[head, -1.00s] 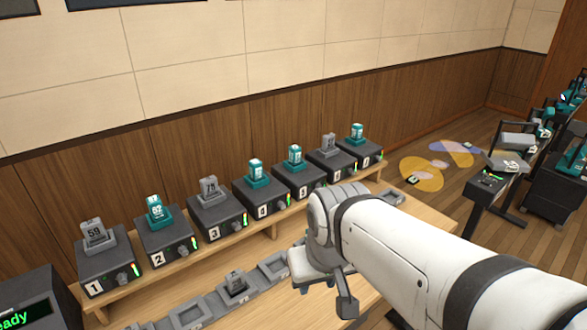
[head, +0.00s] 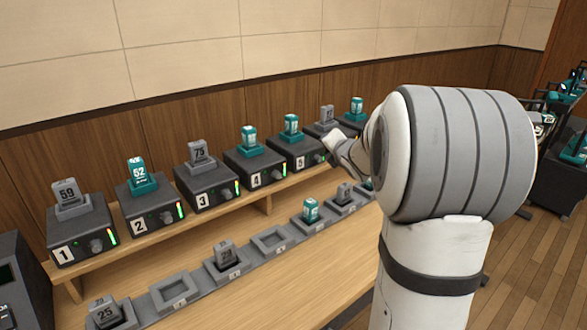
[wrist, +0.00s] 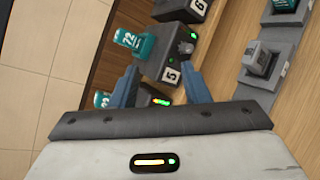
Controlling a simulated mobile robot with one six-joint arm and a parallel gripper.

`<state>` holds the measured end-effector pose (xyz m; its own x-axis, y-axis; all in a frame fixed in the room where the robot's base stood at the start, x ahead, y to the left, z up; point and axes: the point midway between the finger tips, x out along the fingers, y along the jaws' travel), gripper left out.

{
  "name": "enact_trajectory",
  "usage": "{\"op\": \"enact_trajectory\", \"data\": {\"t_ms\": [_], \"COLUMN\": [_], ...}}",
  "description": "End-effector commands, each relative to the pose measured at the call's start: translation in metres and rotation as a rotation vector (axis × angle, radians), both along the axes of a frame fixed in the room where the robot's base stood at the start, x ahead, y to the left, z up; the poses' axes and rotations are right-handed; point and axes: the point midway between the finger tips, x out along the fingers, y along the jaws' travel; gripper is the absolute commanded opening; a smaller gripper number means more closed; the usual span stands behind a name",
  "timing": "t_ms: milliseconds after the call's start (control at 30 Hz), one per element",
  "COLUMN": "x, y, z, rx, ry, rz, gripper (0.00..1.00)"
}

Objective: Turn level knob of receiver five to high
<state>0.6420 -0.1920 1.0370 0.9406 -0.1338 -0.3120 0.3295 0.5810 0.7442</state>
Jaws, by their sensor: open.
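Receiver five (head: 293,150) is a dark box with a white "5" label and a teal handset on top, on the wooden shelf. In the wrist view, receiver five (wrist: 158,58) lies just beyond my fingertips. Its level knob (wrist: 183,48) is a dark round knob beside the label, with a small green light near it. My gripper (wrist: 163,73) is open and empty, its two blue fingers on either side of the "5" label's direction, apart from the knob as far as I can tell. In the head view my gripper (head: 338,146) is right of receiver five, partly hidden by my arm.
Receiver four (head: 253,164) stands to the left and receiver six (head: 322,129) to the right, close by. A row of grey cradles (head: 270,242), some with handsets, lies on the lower table in front. The air above the table is open.

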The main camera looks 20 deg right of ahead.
Motion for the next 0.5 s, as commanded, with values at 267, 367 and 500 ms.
{"op": "enact_trajectory", "data": {"t_ms": [267,367,500], "x": [0.052,0.054,0.054], "y": [-0.048,-0.054,-0.058], "z": [-0.093,-0.111,-0.122], "rx": [-0.76,-0.924,-1.045], "ry": [-0.227,-0.301,-0.362], "rz": [0.422,0.503,0.555], "gripper": [0.42,0.42,0.42]}}
